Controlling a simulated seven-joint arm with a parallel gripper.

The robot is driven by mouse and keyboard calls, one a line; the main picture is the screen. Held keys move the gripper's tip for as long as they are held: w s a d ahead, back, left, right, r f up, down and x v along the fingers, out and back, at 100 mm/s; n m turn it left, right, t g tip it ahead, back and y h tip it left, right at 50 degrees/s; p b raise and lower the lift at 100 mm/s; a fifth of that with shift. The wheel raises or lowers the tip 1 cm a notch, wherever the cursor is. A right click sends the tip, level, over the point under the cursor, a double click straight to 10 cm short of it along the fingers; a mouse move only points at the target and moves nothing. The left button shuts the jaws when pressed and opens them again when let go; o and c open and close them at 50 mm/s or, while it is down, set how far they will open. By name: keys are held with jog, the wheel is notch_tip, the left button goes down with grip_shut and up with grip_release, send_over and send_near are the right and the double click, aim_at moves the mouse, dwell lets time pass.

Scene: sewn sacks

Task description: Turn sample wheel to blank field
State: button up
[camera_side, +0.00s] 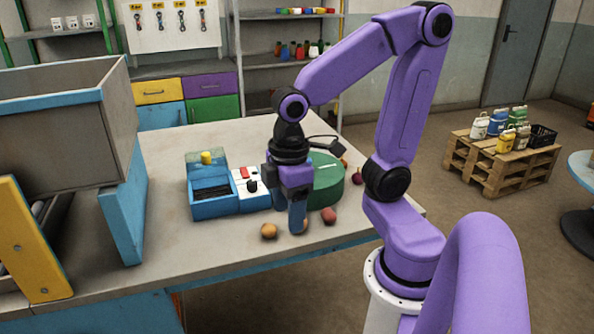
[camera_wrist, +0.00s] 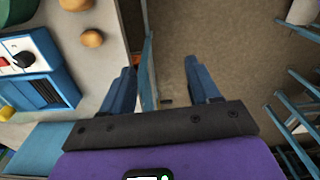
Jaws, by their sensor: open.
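A green round drum (camera_side: 328,187) with a short white mark on top stands on the table, partly hidden behind my gripper; it looks like the sample wheel, but no field markings are readable. To its left is a blue device (camera_side: 213,205) with a yellow knob on top, a dark slotted front and a white panel (camera_side: 246,180) with a red button and a black knob (camera_side: 252,186). The black knob also shows in the wrist view (camera_wrist: 24,60). My gripper (camera_side: 297,225) is open and empty, pointing down near the table's front edge. In the wrist view its fingers (camera_wrist: 160,85) are apart.
Round potato- or onion-like items lie near the front edge, including a tan one (camera_side: 269,231) and a red one (camera_side: 329,215). A large grey bin (camera_side: 60,120) with blue trim stands at the left. A pallet (camera_side: 498,160) with bottles stands on the floor at right.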

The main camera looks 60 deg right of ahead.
jog(key=w+d+r+m, duration=0.2)
jog(key=w+d+m, duration=0.1)
jog(key=w+d, duration=0.35)
jog(key=w+d+r+m, duration=0.3)
jog(key=w+d, duration=0.3)
jog(key=d, duration=0.1)
jog(key=s+d+r+m, duration=0.1)
jog(key=d+r+m, duration=0.1)
jog(key=d, duration=0.8)
jog(key=s+d+r+m, duration=0.1)
jog(key=d+r+m, duration=0.15)
jog(key=d, duration=0.85)
jog(key=f, duration=1.8)
jog(key=shift+w+a, duration=0.2)
jog(key=shift+w, duration=0.05)
grip_shut()
